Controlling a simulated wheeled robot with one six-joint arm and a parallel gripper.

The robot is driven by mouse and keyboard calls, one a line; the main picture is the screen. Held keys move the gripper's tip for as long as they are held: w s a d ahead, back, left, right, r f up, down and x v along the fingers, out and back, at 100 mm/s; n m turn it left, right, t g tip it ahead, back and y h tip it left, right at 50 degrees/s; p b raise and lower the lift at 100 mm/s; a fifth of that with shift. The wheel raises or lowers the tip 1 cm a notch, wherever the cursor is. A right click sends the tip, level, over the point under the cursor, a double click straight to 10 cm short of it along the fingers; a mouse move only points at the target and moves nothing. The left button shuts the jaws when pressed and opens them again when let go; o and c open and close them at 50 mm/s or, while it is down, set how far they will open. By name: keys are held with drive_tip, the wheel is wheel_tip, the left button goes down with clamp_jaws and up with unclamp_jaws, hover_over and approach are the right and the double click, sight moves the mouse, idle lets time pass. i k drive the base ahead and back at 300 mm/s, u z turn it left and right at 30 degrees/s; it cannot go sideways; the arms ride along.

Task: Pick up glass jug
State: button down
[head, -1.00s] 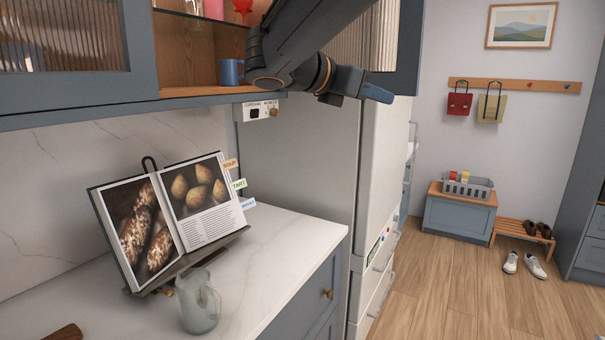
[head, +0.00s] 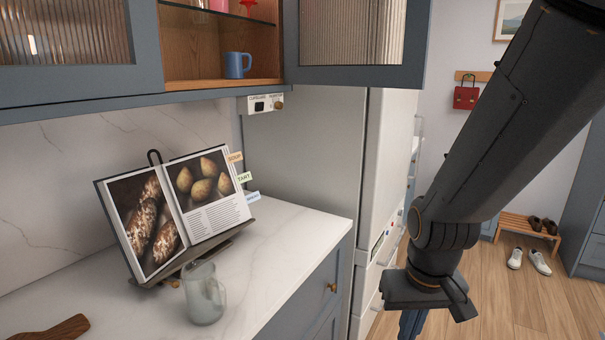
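The glass jug (head: 204,296) stands upright on the white worktop in the head view, in front of the open cookbook. It is greyish and see-through, with its handle toward the right. My gripper (head: 412,325) hangs at the lower middle right, in front of the fridge and well to the right of the jug, apart from it. Its fingers point down and show only partly at the bottom edge, so I cannot tell whether they are open or shut.
A cookbook on a stand (head: 180,212) is close behind the jug. A wooden board (head: 52,328) lies at the lower left. The open cupboard door (head: 352,38) juts out above; a blue mug (head: 237,65) stands inside the cupboard. The worktop (head: 290,235) right of the jug is clear.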

sight(206, 297)
drive_tip(key=z, duration=1.2)
drive_tip(key=i, duration=3)
drive_tip(key=u, duration=3.65)
